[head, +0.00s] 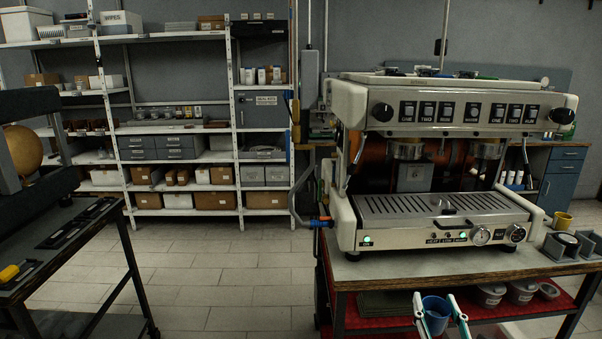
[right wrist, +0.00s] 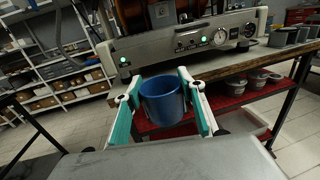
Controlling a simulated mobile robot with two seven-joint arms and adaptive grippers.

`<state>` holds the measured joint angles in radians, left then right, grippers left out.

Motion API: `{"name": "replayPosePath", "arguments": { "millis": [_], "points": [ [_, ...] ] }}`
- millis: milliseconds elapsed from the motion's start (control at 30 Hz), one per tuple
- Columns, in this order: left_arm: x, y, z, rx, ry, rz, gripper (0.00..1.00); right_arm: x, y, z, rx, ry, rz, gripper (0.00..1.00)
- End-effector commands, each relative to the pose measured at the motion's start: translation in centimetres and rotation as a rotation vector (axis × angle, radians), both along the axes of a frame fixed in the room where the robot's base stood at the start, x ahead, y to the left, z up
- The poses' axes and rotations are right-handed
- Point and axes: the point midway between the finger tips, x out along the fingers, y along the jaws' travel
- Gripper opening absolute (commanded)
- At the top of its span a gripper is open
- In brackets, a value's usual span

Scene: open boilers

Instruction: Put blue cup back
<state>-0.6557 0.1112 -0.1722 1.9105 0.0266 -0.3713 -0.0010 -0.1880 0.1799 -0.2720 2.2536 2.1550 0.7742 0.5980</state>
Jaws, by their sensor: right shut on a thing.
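The blue cup (head: 436,314) is at the lower middle-right of the head view, in front of the red lower shelf under the coffee machine's table. My right gripper (head: 441,307) has its white and teal fingers on both sides of the cup. In the right wrist view the cup (right wrist: 162,101) is upright between the fingertips (right wrist: 158,92), and the gripper is shut on it. I cannot tell whether the cup's base touches the shelf. My left gripper does not show.
The coffee machine (head: 440,204) stands on the table (head: 400,272) above. The red shelf (head: 385,319) also holds lidded tubs (head: 522,291) at the right. A dark table (head: 50,238) is at the left, with open floor between.

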Motion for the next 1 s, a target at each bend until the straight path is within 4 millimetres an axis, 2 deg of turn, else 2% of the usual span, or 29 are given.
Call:
{"name": "replayPosePath", "arguments": {
  "millis": [33, 200, 400, 1000],
  "points": [
    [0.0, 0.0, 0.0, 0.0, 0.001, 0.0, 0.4, -1.5, 0.4, -0.9, -0.003, 0.007, 0.023, 0.15],
    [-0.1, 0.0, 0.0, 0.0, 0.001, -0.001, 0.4, -5.3, 1.8, -2.3, -0.001, 0.004, 0.094, 0.15],
    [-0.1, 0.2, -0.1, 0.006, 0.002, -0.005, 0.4, -7.7, 2.8, -3.0, -0.001, 0.0, 0.142, 0.15],
    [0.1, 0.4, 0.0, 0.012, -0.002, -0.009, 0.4, -8.1, 3.1, -3.0, -0.004, -0.004, 0.154, 0.15]
  ]
}}
